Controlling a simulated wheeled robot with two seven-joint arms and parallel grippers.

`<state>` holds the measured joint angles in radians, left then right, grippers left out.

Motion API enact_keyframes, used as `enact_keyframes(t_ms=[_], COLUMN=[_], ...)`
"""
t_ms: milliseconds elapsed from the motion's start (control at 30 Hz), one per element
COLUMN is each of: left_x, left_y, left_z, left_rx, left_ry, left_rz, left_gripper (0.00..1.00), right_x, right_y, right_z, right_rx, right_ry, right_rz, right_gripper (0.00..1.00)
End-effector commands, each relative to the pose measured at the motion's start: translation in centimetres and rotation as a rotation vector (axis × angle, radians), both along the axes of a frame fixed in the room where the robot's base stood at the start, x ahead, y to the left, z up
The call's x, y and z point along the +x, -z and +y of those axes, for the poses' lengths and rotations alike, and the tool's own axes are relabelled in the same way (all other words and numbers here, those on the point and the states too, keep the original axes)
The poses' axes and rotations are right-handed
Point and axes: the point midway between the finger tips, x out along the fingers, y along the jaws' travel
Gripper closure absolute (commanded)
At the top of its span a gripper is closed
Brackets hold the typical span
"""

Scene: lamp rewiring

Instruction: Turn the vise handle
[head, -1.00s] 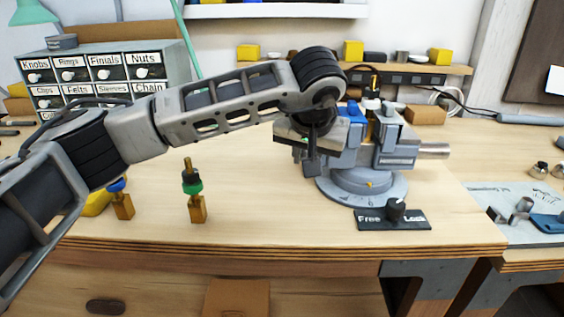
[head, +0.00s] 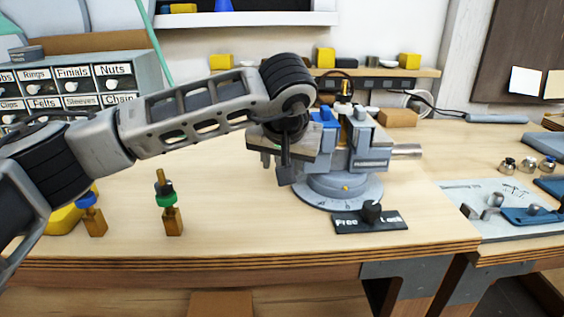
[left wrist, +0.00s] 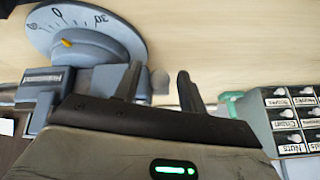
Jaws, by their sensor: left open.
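The blue-grey bench vise (head: 345,165) stands on its round, scaled base on the bench; its base also shows upside down in the left wrist view (left wrist: 85,35). A silver cylinder (head: 407,151) sticks out from its right side. My left gripper (head: 276,167) is at the vise's left side, pointing down and partly hiding it. In the left wrist view its open fingers (left wrist: 160,87) stand apart, with a rounded grey knob (left wrist: 160,79) seen between them. I cannot tell whether they touch it, or whether it is the handle. My right gripper is out of view.
A black Free/Lock plate with a knob (head: 371,212) lies in front of the vise. A labelled drawer cabinet (head: 75,84) is behind. The front middle bench is clear.

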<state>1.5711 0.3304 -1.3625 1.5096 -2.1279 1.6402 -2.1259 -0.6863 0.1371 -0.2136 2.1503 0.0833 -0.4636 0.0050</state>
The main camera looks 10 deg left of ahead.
Motion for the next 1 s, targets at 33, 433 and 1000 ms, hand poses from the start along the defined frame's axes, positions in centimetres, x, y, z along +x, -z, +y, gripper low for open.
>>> enact_keyframes(t_ms=[33,433,1000], left_x=[-0.3,-5.0,-8.0], left_y=[-0.6,-8.3,-13.1], left_z=[-0.1,-1.0,-1.5], left_rx=[-0.001,-0.001,0.0], left_ry=[0.001,0.002,0.0], left_rz=[-0.004,-0.007,-0.001], left_gripper=[0.59,0.59,0.59], right_x=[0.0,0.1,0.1], right_y=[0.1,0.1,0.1], right_z=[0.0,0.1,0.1], right_rx=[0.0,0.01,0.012], right_ry=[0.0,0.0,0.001], right_rz=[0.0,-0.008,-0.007], right_gripper=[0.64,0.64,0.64])
